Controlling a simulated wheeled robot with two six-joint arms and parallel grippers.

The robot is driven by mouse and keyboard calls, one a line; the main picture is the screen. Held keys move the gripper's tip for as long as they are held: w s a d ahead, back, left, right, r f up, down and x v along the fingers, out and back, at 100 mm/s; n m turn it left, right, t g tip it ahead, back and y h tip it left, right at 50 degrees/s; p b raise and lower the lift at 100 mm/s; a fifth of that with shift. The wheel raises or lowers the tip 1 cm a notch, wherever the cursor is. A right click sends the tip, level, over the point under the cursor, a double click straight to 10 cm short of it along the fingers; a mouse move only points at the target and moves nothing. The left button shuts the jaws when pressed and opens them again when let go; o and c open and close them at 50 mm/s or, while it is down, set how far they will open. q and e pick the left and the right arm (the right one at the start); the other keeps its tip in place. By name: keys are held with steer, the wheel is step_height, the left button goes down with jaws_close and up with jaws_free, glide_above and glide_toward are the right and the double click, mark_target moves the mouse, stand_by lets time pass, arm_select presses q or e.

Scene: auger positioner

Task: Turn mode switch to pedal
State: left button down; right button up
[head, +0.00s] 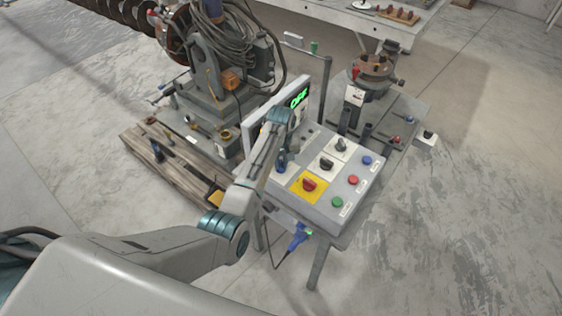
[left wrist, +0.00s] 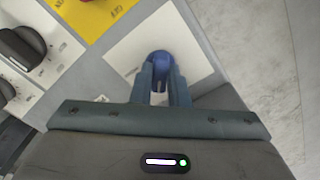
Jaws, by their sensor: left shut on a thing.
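The control panel (head: 345,205) stands on a stand in the middle of the head view. My left gripper (head: 281,166) reaches down onto its left side. In the left wrist view, my left gripper (left wrist: 160,90) is shut on a blue knob (left wrist: 160,62) on a white plate (left wrist: 125,50). The lower part of the knob is hidden between the fingers. Black rotary knobs (head: 327,163) and (head: 341,145) and a red knob on a yellow plate (head: 310,185) are near it. I cannot read which label marks the mode switch. My right gripper is not in view.
A display (head: 299,97) with green text stands behind the panel. Blue (head: 367,160), red (head: 353,180) and green (head: 337,202) buttons line its right side. A blue hand-held device (head: 298,238) hangs below the front edge. A machine with coiled cables (head: 228,55) stands behind left.

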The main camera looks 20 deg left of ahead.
mark_target(281, 163)
arm_select(q)
steer(key=m, duration=0.4)
steer(key=shift+r+m, duration=0.1)
steer(key=shift+m, duration=0.2)
steer(key=m, duration=0.3)
steer(key=shift+m, duration=0.9)
steer(key=shift+w, duration=0.1)
steer(key=c, duration=1.4)
jaws_free()
step_height(281, 163, up, 11)
steer(key=b, duration=0.3)
steer(key=shift+b, duration=0.3)
